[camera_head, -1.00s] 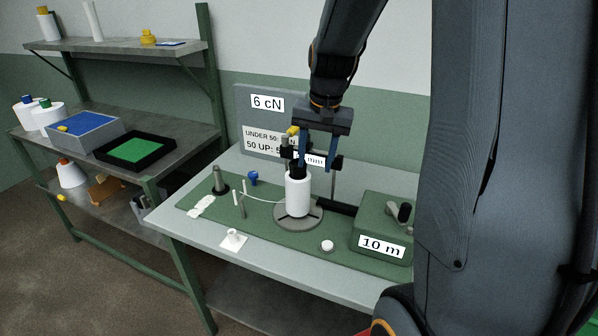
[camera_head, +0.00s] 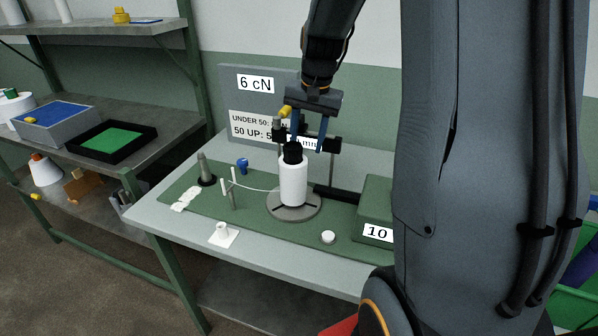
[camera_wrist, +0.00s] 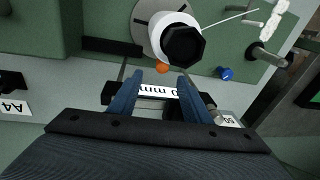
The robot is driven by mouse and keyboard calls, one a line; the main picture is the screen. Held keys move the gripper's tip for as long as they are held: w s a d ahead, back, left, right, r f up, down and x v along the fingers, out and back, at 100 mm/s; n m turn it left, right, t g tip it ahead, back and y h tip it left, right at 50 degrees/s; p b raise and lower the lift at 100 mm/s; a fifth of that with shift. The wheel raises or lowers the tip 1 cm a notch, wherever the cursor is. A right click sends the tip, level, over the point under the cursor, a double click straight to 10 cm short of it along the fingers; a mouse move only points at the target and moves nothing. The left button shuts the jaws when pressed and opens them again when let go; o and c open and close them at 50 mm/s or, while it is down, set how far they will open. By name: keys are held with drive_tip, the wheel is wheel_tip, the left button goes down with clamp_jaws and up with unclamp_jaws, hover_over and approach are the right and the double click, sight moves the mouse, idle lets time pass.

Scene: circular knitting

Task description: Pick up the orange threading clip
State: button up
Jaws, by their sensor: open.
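The orange threading clip (camera_wrist: 162,68) shows in the wrist view as a small orange piece at the edge of the white cylinder, beside its black top. In the head view I cannot make it out. My gripper (camera_head: 308,148) is open above and behind the white cylinder (camera_head: 293,182). In the wrist view the two blue fingers of my gripper (camera_wrist: 165,82) stand apart, with the clip beyond and roughly between their tips. Nothing is held.
The cylinder, with its black top (camera_wrist: 184,44), stands on a round grey base (camera_head: 275,205). A post with a dark clamp (camera_head: 331,144) is close behind my fingers. A green box (camera_head: 374,205) is at right. Thin pegs (camera_head: 230,190) and a blue piece (camera_head: 243,165) lie left.

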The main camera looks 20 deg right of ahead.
sight(303, 163)
drive_tip(key=shift+w+a+f+p, duration=0.2)
drive_tip(key=shift+f+p, duration=0.2)
drive_tip(key=shift+f, duration=0.75)
drive_tip(key=shift+w+a+f+p, duration=0.15)
drive_tip(key=shift+f+p, duration=0.25)
drive_tip(key=shift+f, duration=0.75)
drive_tip(key=shift+w+a+f+p, duration=0.15)
drive_tip(key=shift+f+p, duration=0.25)
drive_tip(key=shift+f, duration=0.75)
clamp_jaws()
drive_tip(key=shift+r, duration=0.1)
wheel_tip(303, 163, up, 3)
drive_tip(key=p, duration=0.2)
drive_tip(key=shift+p, duration=0.3)
drive_tip(key=shift+s+d+f+b, duration=0.1)
drive_tip(key=shift+f+b, duration=0.15)
drive_tip(key=shift+b, duration=0.35)
drive_tip(key=shift+s+d+f+t+y+b, duration=0.15)
drive_tip(key=shift+d+t+y+b, duration=0.15)
drive_tip(key=shift+y+b, duration=0.15)
drive_tip(key=shift+s+d+t+b, duration=0.2)
drive_tip(key=shift+t+b, duration=0.1)
drive_tip(key=shift+b, duration=0.85)
